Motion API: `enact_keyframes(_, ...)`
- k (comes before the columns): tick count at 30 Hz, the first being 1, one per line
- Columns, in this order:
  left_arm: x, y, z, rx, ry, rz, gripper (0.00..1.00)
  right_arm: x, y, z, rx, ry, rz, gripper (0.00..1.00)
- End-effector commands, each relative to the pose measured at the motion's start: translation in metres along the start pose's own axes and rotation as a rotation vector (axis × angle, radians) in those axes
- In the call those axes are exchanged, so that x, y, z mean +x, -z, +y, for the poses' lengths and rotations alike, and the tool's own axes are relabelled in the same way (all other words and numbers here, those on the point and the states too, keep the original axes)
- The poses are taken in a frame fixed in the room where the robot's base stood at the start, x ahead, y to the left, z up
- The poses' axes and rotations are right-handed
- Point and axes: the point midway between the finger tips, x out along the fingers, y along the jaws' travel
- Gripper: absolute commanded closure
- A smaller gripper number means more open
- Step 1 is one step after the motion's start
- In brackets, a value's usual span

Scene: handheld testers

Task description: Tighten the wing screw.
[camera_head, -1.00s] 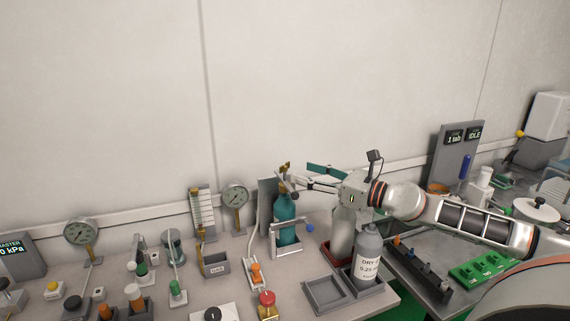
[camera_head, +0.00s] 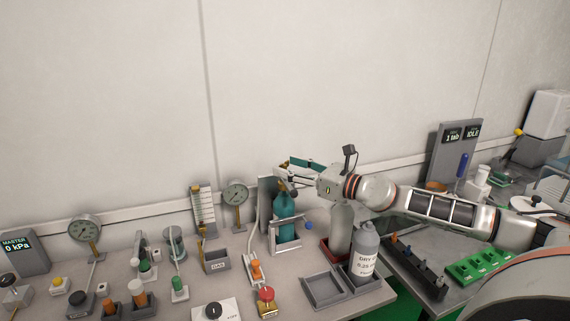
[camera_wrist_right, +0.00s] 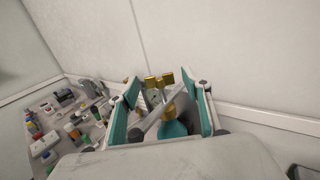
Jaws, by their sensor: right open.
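A teal cylinder (camera_head: 285,228) stands upright in a metal holder (camera_head: 286,248) against a grey back plate. Brass fittings (camera_wrist_right: 160,80) at its top show in the wrist view, with winged or knob-like ends; I cannot tell which part is the wing screw. A grey bar (camera_wrist_right: 163,113) crosses in front of them. My right gripper (camera_head: 288,172) comes in from the right at the cylinder's top. In the wrist view its teal-padded fingers (camera_wrist_right: 161,86) are spread open on either side of the brass parts, with no clear contact. My left gripper is not in view.
A white bottle (camera_head: 341,230) and a grey labelled bottle (camera_head: 366,252) stand right of the cylinder, below my right arm. A gauge (camera_head: 236,194) and a grey bin (camera_head: 216,261) stand to its left. The wall is close behind.

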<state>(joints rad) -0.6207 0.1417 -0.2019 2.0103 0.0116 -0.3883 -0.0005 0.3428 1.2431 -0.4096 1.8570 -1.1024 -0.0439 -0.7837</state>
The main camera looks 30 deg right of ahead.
Motion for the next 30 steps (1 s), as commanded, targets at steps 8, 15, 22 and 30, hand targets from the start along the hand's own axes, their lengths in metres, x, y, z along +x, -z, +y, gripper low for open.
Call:
enact_keyframes(8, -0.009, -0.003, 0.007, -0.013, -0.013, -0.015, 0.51, 0.018, -0.003, 0.000, 0.001, 0.001, -0.003, 0.51)
enact_keyframes(15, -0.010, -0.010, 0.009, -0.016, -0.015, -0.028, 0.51, 0.022, 0.000, 0.001, 0.001, -0.002, 0.000, 0.51)
enact_keyframes(22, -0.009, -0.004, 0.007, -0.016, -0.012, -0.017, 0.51, 0.022, 0.000, 0.001, 0.000, -0.001, 0.000, 0.67)
enact_keyframes(30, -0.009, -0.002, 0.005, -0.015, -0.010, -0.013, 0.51, 0.022, 0.000, 0.001, 0.000, -0.001, 0.000, 0.91)
